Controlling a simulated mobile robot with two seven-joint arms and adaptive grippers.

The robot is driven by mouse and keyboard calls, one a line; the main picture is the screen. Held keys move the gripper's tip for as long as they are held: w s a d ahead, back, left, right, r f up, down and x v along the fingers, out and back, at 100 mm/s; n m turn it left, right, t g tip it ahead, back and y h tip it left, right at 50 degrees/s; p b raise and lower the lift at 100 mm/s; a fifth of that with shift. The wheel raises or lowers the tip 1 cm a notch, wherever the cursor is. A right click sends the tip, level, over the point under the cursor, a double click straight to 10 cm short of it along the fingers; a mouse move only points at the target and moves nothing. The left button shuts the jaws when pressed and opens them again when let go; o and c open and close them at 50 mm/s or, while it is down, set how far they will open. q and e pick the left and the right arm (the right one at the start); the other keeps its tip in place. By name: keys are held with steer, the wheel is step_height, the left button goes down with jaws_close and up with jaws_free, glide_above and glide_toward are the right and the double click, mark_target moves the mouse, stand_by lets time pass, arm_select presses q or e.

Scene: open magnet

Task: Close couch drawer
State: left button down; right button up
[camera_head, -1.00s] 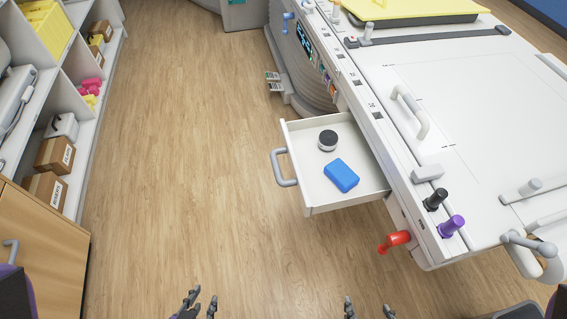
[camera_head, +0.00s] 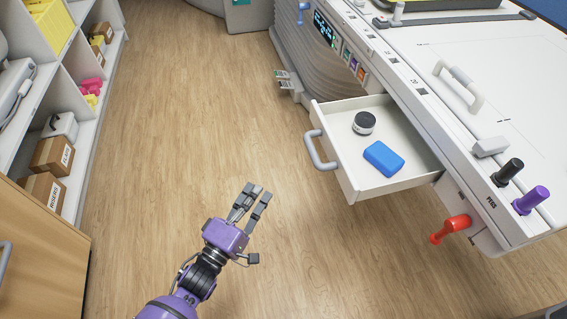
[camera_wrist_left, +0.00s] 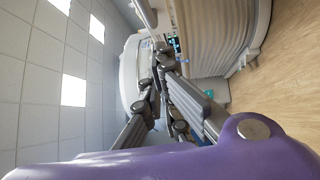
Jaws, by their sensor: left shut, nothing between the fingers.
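The white couch drawer (camera_head: 350,180) is pulled out from the side of the couch (camera_head: 480,130). Its grey handle (camera_head: 318,152) is on the left front face. My left gripper (camera_head: 258,192) is over the floor, left of and nearer than the drawer, apart from the handle. The left wrist view shows those fingers (camera_wrist_left: 170,85) up close; the drawer cannot be made out there. My right gripper is not in view.
Shelves with boxes (camera_head: 52,155) and a wooden cabinet (camera_head: 40,240) stand along the left. Red (camera_head: 450,229), black (camera_head: 508,171) and purple (camera_head: 532,199) knobs stick out near the couch's corner.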

arm_select(q)
steer(key=w+d+r+n, duration=0.1)
steer(key=w+d+r, duration=0.1)
steer(key=w+d, duration=0.6)
steer(key=shift+w+d+r+n, duration=0.3)
steer(key=shift+w+d+r, duration=0.05)
steer(key=shift+w, duration=0.7)
